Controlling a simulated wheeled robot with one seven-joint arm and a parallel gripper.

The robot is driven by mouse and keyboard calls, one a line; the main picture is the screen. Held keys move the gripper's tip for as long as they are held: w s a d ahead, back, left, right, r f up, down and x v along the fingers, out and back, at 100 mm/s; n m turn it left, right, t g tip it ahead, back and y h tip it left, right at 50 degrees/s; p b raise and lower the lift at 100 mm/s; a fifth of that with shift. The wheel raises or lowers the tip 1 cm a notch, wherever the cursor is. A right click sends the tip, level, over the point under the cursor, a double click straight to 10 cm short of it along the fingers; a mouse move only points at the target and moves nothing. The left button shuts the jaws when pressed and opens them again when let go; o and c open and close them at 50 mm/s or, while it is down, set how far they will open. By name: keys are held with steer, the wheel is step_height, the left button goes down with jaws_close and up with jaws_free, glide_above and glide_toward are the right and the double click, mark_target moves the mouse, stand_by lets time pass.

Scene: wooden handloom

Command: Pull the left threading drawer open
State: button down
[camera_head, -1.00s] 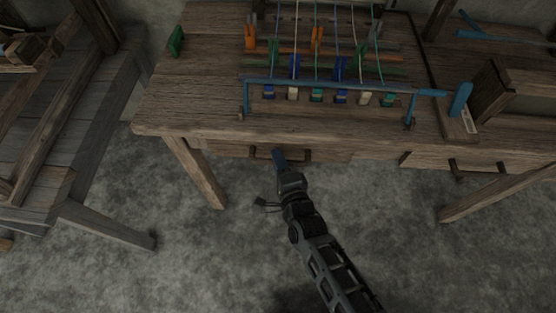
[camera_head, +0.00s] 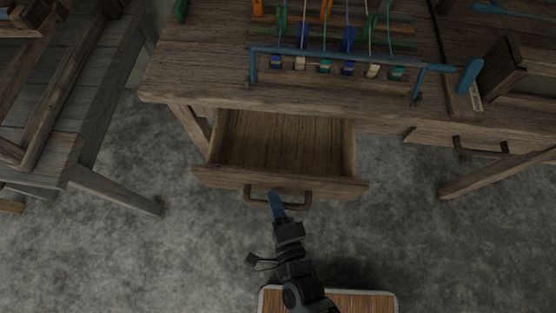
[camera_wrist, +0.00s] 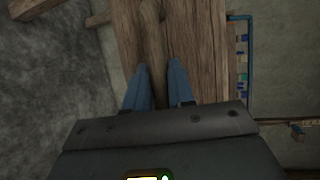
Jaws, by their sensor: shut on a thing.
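The left drawer (camera_head: 280,181) of the wooden loom table stands pulled well out, and its inside (camera_head: 280,140) shows bare and empty. Its dark bar handle (camera_head: 297,207) is on the front face. My gripper (camera_head: 275,196), with blue fingers, is at the middle of this handle and shut on it. In the wrist view the two blue fingers of my gripper (camera_wrist: 159,72) point at brown wood, and the exact grip on the bar is hard to make out.
The right drawer (camera_head: 455,141) is shut, with its own dark handle (camera_head: 481,150). The table top (camera_head: 200,85) carries a blue rail (camera_head: 350,56) and coloured thread clips. A grey wooden bench (camera_head: 60,140) stands at left. Clear concrete floor lies around the drawer.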

steer(key=s, duration=0.5)
steer(key=shift+s+a, duration=0.1)
steer(key=c, duration=1.1)
jaws_free()
steer(key=shift+o, duration=0.2)
steer(key=b+v, duration=0.1)
steer(key=v, duration=0.6)
steer(key=shift+s, duration=0.35)
steer(key=shift+d+r, duration=0.1)
steer(key=shift+d, duration=0.1)
